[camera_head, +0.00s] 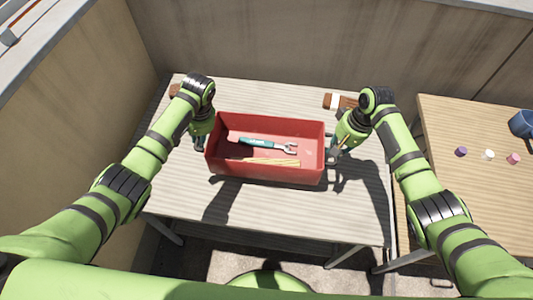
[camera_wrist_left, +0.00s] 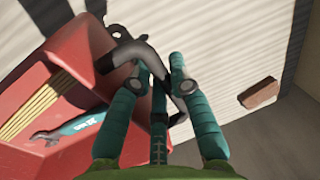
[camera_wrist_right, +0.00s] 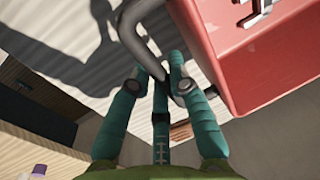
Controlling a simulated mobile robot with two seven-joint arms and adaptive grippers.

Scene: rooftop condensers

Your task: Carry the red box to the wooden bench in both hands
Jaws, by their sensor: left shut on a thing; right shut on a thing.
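The red box (camera_head: 265,174) is an open-topped tray with a dark handle at each short end. A wrench with a teal grip (camera_head: 262,143) and several thin wooden sticks (camera_head: 268,161) lie in it. It is over the pale slatted table (camera_head: 300,215); I cannot tell whether it touches the top. My left gripper (camera_head: 201,143) is shut on the left handle (camera_wrist_left: 140,52). My right gripper (camera_head: 336,154) is shut on the right handle (camera_wrist_right: 135,30). A second table with a tan wooden top (camera_head: 475,195) stands at the right.
A brown block (camera_head: 340,101) lies at the pale table's back edge; another brown piece (camera_head: 174,90) is behind my left arm. On the tan top are a blue mug (camera_head: 522,124) and small purple, white and pink items (camera_head: 488,154). Walls (camera_head: 270,50) close off the back and left.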

